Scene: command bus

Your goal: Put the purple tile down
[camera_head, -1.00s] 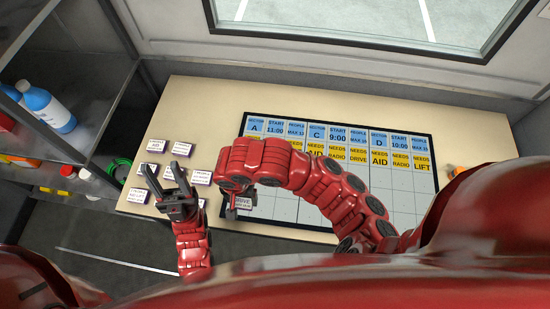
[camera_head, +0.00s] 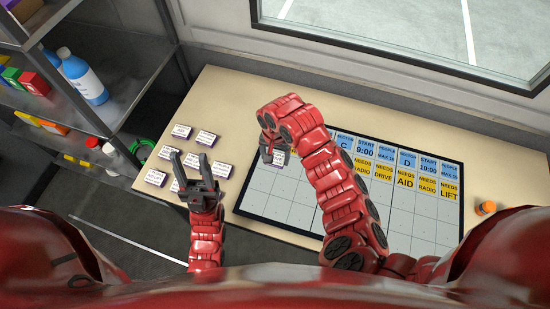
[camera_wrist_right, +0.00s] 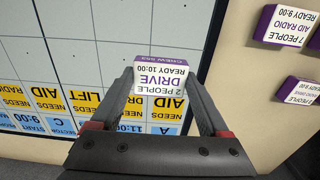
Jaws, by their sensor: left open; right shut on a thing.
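The purple tile (camera_wrist_right: 160,77) has a white face reading "2 people, drive, ready 10:00" and a purple edge. My right gripper (camera_head: 272,155) is shut on it, with one finger on each side in the right wrist view (camera_wrist_right: 162,85). The tile also shows in the head view (camera_head: 279,158), over the left part of the dark-framed grid board (camera_head: 300,205). In the wrist view it is beside a yellow "AID" card (camera_wrist_right: 168,106). Whether it touches the board, I cannot tell. My left gripper (camera_head: 190,157) is open and empty, in front of the loose tiles.
Several purple-edged tiles (camera_head: 206,138) lie on the beige table left of the board. Blue and yellow cards (camera_head: 405,179) fill the board's far rows; its near cells look empty. An orange cylinder (camera_head: 486,208) stands at the right. Shelves with bottles (camera_head: 83,76) stand at the left.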

